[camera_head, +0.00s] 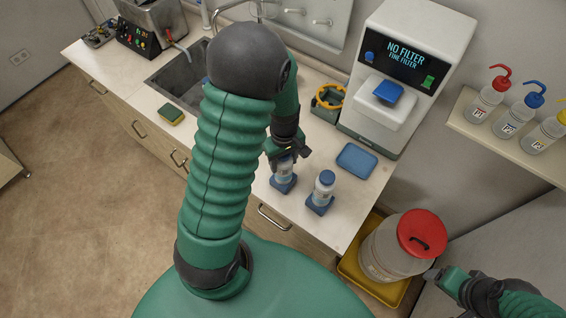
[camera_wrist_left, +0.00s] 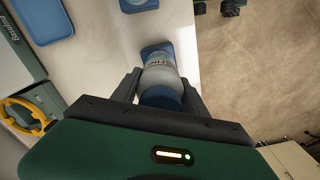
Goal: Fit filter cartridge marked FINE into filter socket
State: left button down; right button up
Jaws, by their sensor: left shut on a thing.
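My left gripper (camera_head: 286,157) is shut on a grey-white filter cartridge (camera_head: 285,174) with a blue cap. A second, similar cartridge (camera_head: 324,186) stands upright in another blue holder (camera_head: 319,207). The spectrometer (camera_head: 425,45) reads "NO FILTER / FINE FILTER" and has a blue part (camera_head: 388,92) on its front ledge.
A blue tray (camera_head: 357,160) lies on the counter before the spectrometer. A green box with a yellow ring (camera_head: 328,98) stands beside it. The sink (camera_head: 180,82) is at left. A red-lidded jar (camera_head: 393,250) and a shelf of wash bottles (camera_head: 520,113) are at right.

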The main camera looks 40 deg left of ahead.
pick_arm(q)
jog(key=c, duration=1)
grip_release()
jog(key=shift+w+d+f, duration=0.1)
jog(key=shift+c, duration=0.2)
jog(key=o, duration=0.5)
jog(key=shift+a, duration=0.2)
jog(key=shift+c, duration=0.2)
jog(key=shift+a, duration=0.25)
jog(key=shift+r, duration=0.2)
jog(key=r, duration=0.7)
jog(key=r+b, duration=0.1)
jog(key=r, duration=0.3)
jog(key=shift+d+r, duration=0.25)
jog(key=shift+r, duration=0.2)
jog(key=shift+a, duration=0.1)
